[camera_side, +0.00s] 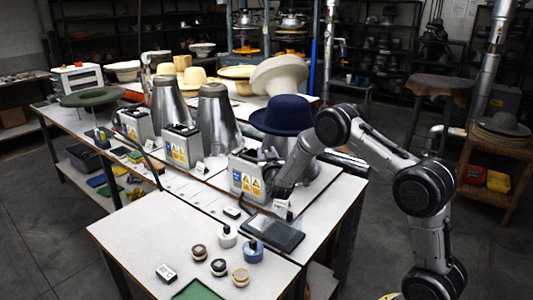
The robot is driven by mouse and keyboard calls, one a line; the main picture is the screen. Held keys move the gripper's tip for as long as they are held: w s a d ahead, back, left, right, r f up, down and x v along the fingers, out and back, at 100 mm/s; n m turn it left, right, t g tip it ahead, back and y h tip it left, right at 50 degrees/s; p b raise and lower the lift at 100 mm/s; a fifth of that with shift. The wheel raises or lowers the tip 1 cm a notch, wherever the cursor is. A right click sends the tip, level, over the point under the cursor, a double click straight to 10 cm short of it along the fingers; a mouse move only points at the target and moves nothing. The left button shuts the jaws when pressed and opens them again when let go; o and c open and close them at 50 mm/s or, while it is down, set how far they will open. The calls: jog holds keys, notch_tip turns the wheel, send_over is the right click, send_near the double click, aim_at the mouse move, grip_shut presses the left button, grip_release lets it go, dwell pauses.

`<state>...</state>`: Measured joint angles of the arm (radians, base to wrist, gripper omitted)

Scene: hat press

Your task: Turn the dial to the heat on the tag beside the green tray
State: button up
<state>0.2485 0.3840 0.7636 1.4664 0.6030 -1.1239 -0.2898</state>
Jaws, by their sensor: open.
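The green tray (198,291) is cut off by the bottom edge of the side view. A small tag (166,273) stands just left of it; its marking is too small to read. My gripper (268,168) is open at the right side of the nearest grey control box (246,173), which has yellow and blue labels on its front. I cannot make out a dial there; my gripper covers part of that side, and I cannot tell whether the fingers touch anything. Two similar control boxes (181,146) and (135,124) stand farther back.
A navy hat (286,116) sits on a metal form right behind my gripper. Several small round knobs or stamps (227,236) and a dark flat tray (272,233) occupy the near table (130,232). Other small tags stand beside the boxes. The near table's left part is clear.

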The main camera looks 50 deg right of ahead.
jog(key=v, duration=1.4)
jog(key=shift+r, duration=0.15)
